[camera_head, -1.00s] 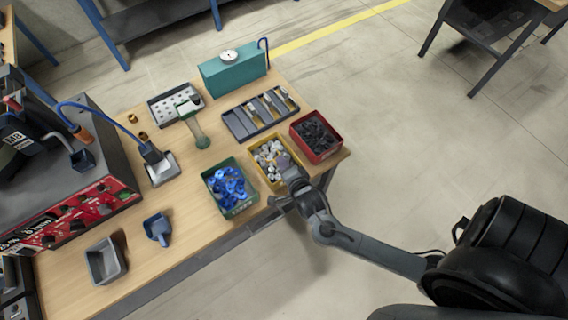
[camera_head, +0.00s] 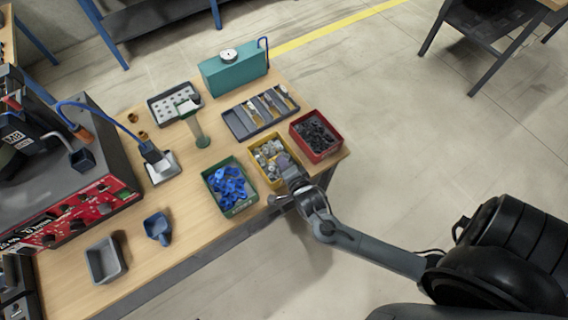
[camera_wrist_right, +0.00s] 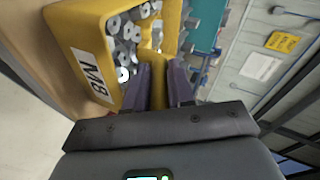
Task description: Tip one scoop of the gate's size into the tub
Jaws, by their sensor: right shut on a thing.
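My right gripper (camera_wrist_right: 158,88) points into the yellow bin (camera_wrist_right: 88,40), which carries an M8 label and holds loose grey metal pieces (camera_wrist_right: 125,45). Its fingers are shut on a narrow yellow thing (camera_wrist_right: 150,75); whether this is a scoop's handle or part of the bin is unclear. In the head view the gripper (camera_head: 290,174) covers the near end of the yellow bin (camera_head: 253,156). A blue scoop (camera_head: 157,229) lies on the table beside an empty-looking grey tub (camera_head: 105,262). My left gripper is out of view.
A green bin (camera_head: 238,210) of blue pieces and a red bin (camera_head: 331,150) of dark pieces flank the yellow bin.

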